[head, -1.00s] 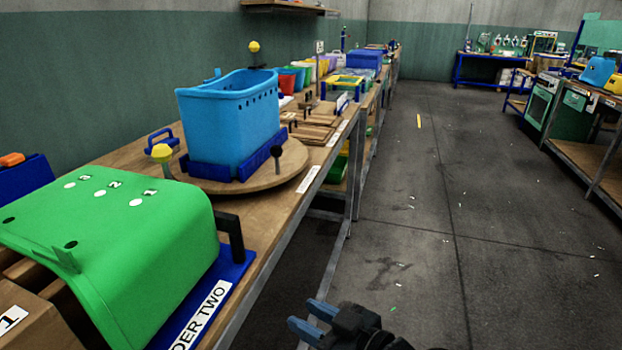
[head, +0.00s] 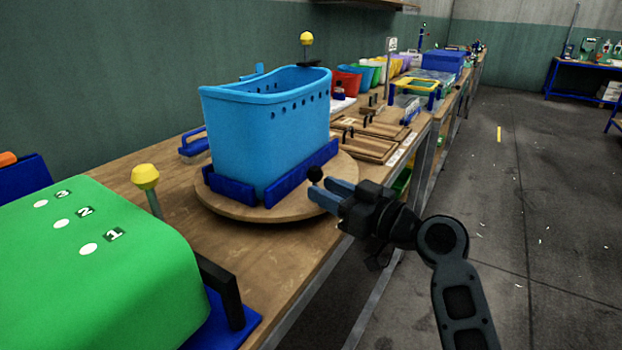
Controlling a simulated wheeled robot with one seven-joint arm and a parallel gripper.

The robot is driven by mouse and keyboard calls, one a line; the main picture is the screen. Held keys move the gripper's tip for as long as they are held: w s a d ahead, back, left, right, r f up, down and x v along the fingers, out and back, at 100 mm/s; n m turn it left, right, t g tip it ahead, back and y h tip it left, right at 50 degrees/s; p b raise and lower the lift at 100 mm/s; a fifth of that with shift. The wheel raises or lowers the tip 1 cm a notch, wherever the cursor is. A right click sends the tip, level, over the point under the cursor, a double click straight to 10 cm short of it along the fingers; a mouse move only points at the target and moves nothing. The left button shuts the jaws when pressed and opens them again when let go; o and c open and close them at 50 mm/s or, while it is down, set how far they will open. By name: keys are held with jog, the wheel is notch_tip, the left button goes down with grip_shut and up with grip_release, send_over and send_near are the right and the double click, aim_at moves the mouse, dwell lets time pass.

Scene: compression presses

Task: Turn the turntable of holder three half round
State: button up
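The turntable (head: 235,211) is a round wooden disc on the bench, left of centre. A tall light-blue tub (head: 262,140) stands upright on it between dark-blue holder blocks (head: 229,189). A black ball knob (head: 315,173) stands at the disc's right edge, its post mostly hidden by my fingers. My gripper (head: 319,188) has blue fingers parted with a gap between them. It is empty, with its fingertips beside the knob. I cannot tell whether they touch it. My gripper covers part of the bench edge beside the disc.
A green moulded cover (head: 95,265) with numbered holes and a black handle (head: 220,288) is at front left. A yellow-topped post (head: 146,178) stands between it and the disc. Wooden boards (head: 365,142) and coloured bins lie beyond. The floor at right is clear.

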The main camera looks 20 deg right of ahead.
aim_at(307, 182)
jog(key=shift+x, duration=2.65)
jog(key=shift+c, duration=0.5)
grip_shut()
jog(key=shift+r, duration=0.1)
jog(key=shift+r, duration=0.1)
